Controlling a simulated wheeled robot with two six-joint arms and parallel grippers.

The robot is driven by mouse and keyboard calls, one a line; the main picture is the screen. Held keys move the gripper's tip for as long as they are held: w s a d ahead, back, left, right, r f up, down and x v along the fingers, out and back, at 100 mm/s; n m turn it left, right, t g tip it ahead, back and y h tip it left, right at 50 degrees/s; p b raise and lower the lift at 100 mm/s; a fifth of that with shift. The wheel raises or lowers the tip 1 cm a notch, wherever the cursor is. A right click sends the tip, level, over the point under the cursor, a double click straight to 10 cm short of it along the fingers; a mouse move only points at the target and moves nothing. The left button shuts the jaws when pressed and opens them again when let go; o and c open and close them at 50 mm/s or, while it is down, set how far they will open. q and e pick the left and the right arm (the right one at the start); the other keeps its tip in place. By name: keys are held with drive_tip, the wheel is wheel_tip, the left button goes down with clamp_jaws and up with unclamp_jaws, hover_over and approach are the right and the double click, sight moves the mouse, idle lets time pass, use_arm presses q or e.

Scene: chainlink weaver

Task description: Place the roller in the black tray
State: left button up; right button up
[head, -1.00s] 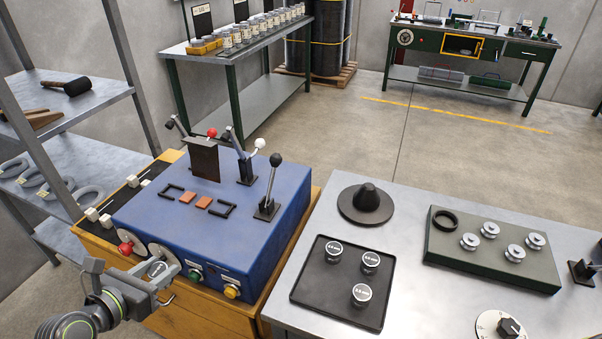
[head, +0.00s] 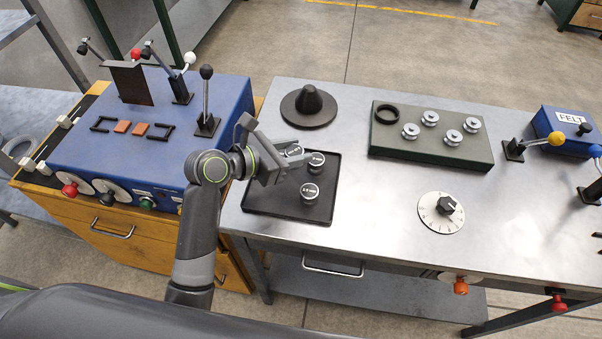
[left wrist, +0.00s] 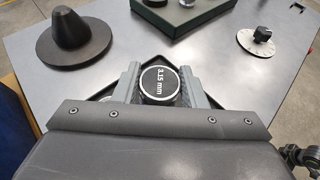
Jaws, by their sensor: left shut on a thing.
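My left gripper (head: 268,148) is over the left part of the black tray (head: 262,209). Its jaws are shut on a roller (left wrist: 160,84), a dark-topped disc with a silver rim marked "3.15 mm" in the left wrist view. Two other rollers stand upright in the tray, one at the back right (head: 316,160) and one in front of it (head: 310,193). Another roller top shows partly behind the jaws; I cannot tell whether it is the held one. What looks like part of my right arm shows at the lower right of the left wrist view, its jaws unclear.
A dark cone on a round base (head: 309,107) stands behind the tray. A green block (head: 437,143) with several silver pulleys and a black ring is to the right. A dial (head: 441,211) sits on the metal bench. The blue lever box (head: 140,130) is at left.

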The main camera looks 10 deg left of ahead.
use_arm(q)
wheel_tip(320, 180, down, 3)
drive_tip(key=shift+r, duration=0.15)
drive_tip(key=shift+f, duration=2.1)
drive_tip(key=shift+f, duration=0.1)
drive_tip(key=o, duration=1)
drive_tip(key=shift+c, duration=0.2)
drive_tip(key=v, duration=1.2)
drive_tip(key=shift+b, duration=0.3)
